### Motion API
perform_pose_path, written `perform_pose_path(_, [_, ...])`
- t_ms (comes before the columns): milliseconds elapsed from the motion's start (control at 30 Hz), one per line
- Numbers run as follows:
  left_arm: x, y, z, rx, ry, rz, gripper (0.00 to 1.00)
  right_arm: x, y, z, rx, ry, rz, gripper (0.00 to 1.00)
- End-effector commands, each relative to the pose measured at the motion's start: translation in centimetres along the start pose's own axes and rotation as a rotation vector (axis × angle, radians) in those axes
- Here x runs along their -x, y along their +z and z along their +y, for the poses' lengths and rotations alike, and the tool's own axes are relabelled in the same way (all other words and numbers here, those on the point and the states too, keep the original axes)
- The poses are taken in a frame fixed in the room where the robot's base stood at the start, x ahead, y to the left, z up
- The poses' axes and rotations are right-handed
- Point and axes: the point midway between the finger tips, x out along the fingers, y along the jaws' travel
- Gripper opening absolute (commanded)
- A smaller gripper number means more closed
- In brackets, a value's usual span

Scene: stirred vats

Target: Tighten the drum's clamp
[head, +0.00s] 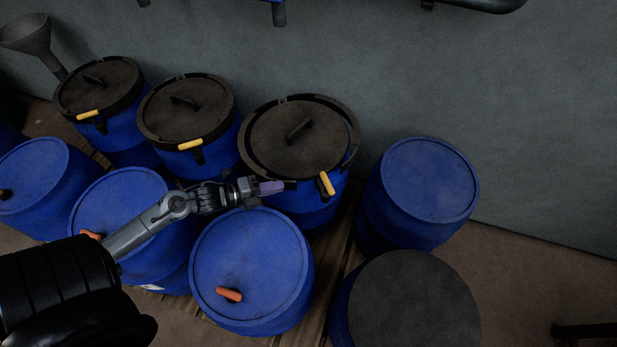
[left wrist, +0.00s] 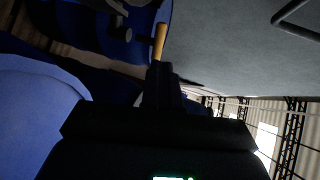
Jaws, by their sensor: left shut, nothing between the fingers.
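The nearest clamped drum (head: 306,207) is blue with a black lid (head: 296,137) and a black clamp ring around its rim. Its yellow clamp lever (head: 327,183) sticks out at the front right of the ring; a yellow lever also shows in the left wrist view (left wrist: 159,42), just beyond the fingers. My left gripper (head: 285,186) is shut and empty at the front of this drum, a little left of the lever and seemingly apart from it. In the left wrist view the dark fingers (left wrist: 163,85) are hard to make out. My right gripper is not in view.
Two more black-lidded drums (head: 186,112) (head: 99,86) with yellow levers stand to the left. Blue-lidded drums (head: 248,262) (head: 430,180) stand in front and right; a dark-topped drum (head: 413,305) is at front right. A grey wall (head: 500,110) rises behind.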

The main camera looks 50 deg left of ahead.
Motion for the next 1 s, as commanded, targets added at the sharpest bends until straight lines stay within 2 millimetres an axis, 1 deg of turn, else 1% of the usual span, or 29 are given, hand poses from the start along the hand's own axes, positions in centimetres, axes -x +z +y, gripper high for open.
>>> perform_pose_path(400, [-7.4,0.1,0.0,0.003,-0.003,-0.002,0.0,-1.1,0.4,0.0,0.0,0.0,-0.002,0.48])
perform_pose_path(600, [-10.4,0.0,0.0,0.003,-0.001,-0.002,0.0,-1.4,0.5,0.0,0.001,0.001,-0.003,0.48])
perform_pose_path(800, [-12.0,0.0,0.0,0.002,0.0,-0.002,0.0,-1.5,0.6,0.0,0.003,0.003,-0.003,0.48])
perform_pose_path(1000, [-12.5,0.0,0.1,0.001,0.002,-0.002,0.0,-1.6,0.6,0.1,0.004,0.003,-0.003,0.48])
